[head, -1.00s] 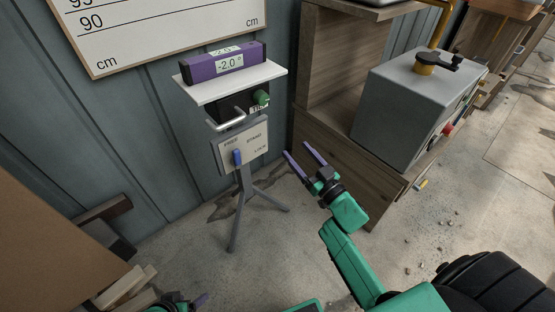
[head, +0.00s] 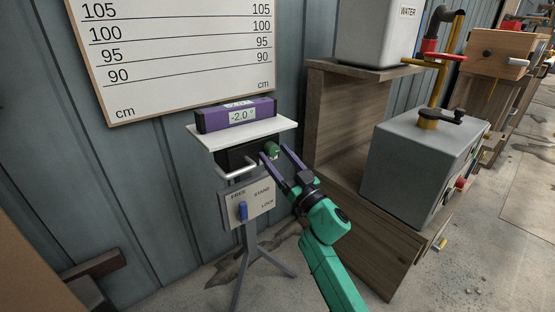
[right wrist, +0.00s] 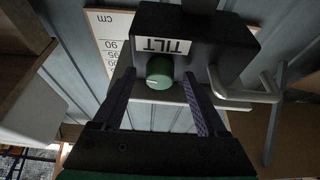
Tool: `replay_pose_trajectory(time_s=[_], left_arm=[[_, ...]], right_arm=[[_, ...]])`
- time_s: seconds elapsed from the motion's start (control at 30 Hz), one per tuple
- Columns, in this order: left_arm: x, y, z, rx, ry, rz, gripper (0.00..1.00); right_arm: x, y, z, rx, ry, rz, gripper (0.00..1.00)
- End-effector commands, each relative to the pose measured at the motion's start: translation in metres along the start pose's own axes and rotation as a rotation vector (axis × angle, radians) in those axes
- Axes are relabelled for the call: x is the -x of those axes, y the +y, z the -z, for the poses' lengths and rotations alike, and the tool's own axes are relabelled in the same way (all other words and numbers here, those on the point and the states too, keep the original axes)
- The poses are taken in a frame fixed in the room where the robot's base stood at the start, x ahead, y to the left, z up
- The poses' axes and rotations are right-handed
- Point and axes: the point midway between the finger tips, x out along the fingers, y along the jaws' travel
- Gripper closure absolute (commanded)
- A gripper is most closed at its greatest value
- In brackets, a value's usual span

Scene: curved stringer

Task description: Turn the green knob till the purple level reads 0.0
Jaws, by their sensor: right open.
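The purple level (head: 215,119) lies on the white shelf (head: 270,128) of the stand, and its display reads -2.0°. The green knob (head: 271,150) sits on the dark box under the shelf. My left gripper is out of view.
A blue lever (head: 243,211) sits on the stand's plate marked FREE, STAND and LOCK. A grey handle (head: 238,168) juts out below the shelf. A wooden cabinet (head: 335,130) and a grey box (head: 405,165) stand right of my right arm. A measuring board (head: 185,60) hangs behind.

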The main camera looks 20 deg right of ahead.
Motion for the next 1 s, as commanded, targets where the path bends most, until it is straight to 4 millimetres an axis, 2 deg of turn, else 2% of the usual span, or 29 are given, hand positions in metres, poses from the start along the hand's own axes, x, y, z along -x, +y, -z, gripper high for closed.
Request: replay_pose_trajectory(time_s=[0.17,0.2,0.27,0.3,0.4,0.73,1.0], left_arm=[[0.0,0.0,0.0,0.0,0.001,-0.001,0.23],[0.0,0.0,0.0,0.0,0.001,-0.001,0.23],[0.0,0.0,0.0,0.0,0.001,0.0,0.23],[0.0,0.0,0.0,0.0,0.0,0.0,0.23],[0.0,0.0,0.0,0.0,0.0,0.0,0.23],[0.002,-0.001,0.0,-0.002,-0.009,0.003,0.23],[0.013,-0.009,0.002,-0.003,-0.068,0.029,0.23]], right_arm=[[0.0,0.0,0.0,0.0,-0.001,0.0,0.25],[0.0,0.0,0.0,0.0,-0.001,0.0,0.29],[0.0,0.0,0.0,0.0,0.0,0.0,0.52],[0.0,0.0,0.0,0.0,0.0,0.0,0.67],[0.0,0.0,0.0,0.0,0.0,0.0,1.0],[0.0,0.0,0.0,0.029,-0.001,0.013,1.0],[0.0,0.003,0.0,0.158,-0.003,0.065,1.0]])
